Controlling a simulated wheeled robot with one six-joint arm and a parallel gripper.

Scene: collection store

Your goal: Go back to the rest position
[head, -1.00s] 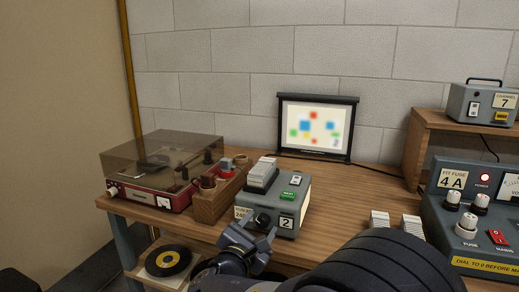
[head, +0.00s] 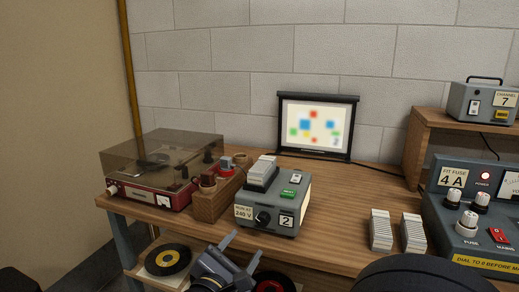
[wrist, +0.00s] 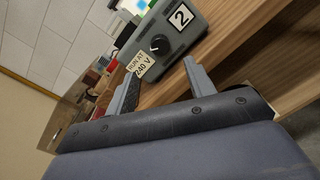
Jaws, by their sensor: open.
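My gripper (head: 242,247) is open and empty. In the head view it is low, in front of the bench's front edge and below the grey projector box (head: 273,206). That box carries a "RUN AT 240 V" label, a black knob and a "2" plate, with a stack of white slides on top. In the wrist view my gripper (wrist: 160,80) shows two fingers apart, with the grey box (wrist: 165,45) beyond them and nothing between them.
A record player (head: 160,170) under a smoky lid and a wooden holder (head: 212,202) stand left on the bench. Two slide stacks (head: 380,230) and a grey power unit (head: 470,205) stand right. Records (head: 167,260) lie on the shelf below. A lit screen (head: 316,125) stands behind.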

